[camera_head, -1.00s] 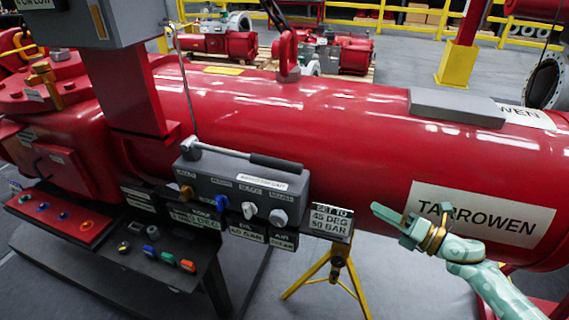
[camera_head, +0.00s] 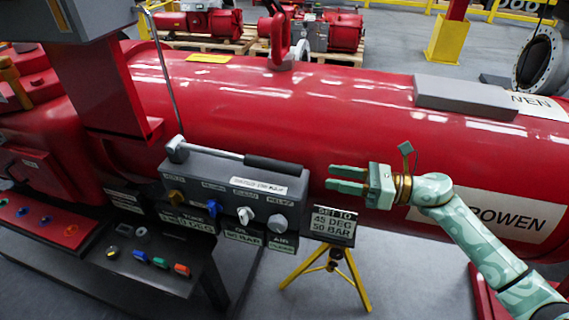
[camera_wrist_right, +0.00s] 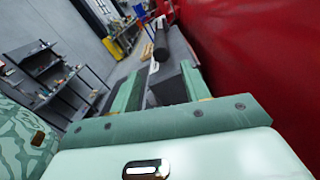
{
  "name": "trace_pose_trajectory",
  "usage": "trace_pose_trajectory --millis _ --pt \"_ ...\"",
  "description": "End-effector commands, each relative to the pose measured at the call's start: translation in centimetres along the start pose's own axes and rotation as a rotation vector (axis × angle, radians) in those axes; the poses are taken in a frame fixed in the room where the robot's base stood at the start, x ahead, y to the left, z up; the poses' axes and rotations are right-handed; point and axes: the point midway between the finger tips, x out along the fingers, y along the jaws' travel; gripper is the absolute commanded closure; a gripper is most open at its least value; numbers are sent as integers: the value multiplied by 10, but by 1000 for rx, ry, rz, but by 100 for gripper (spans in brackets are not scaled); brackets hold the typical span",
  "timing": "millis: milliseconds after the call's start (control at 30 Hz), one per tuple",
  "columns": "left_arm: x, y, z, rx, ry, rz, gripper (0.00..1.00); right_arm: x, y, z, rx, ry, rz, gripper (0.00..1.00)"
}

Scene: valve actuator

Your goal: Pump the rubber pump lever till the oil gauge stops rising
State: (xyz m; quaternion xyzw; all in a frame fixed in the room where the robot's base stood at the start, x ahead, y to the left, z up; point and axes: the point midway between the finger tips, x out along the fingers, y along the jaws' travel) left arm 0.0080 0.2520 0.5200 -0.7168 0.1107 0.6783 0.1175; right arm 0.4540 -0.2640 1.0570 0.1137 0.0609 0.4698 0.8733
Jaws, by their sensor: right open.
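The pump lever has a black rubber grip (camera_head: 274,164) on a pale metal rod and lies along the top of the grey pump box (camera_head: 215,190). My right gripper (camera_head: 346,180) is open and empty, to the right of the grip's free end and apart from it, with its fingers pointing left. In the right wrist view the black grip (camera_wrist_right: 160,42) shows beyond and between the fingers (camera_wrist_right: 160,88), with the grey box (camera_wrist_right: 172,82) behind. I cannot make out an oil gauge. My left gripper is not in view.
The large red cylinder (camera_head: 300,110) runs close behind the box and my right gripper. A sign (camera_head: 333,224) on a yellow tripod (camera_head: 332,268) stands below the gripper. Open floor lies at the front right.

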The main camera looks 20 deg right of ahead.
Motion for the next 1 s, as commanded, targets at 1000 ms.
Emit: trace_pose_trajectory --millis 1000 --pt "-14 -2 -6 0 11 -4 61 121 0 0 2 0 -2 79"
